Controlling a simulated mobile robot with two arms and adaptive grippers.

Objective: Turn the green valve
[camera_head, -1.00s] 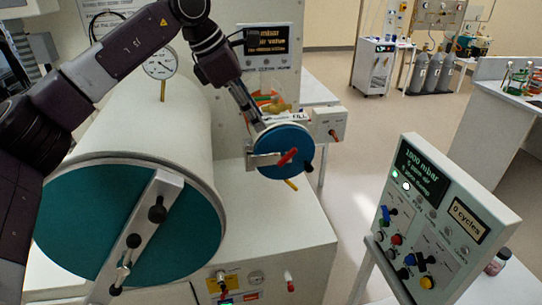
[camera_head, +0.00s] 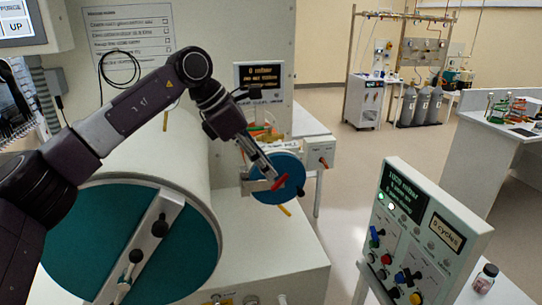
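My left gripper (camera_head: 266,168) is in front of the small round teal door (camera_head: 290,166), close to its red handle (camera_head: 280,183). Its fingers are small and dark, and I cannot tell whether they are open or shut or whether they touch the handle. A small patch of green and orange (camera_head: 262,132) shows just behind the gripper, partly covered by it; I cannot tell whether it is the green valve. No other green valve can be made out. My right gripper is not in view.
A large cylinder with a teal round door (camera_head: 82,222) and a clamp bar (camera_head: 146,243) fills the lower left. A control panel (camera_head: 470,215) with lit readouts and coloured knobs stands at the right. Open floor (camera_head: 345,170) lies between. Gas bottles (camera_head: 420,106) stand behind.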

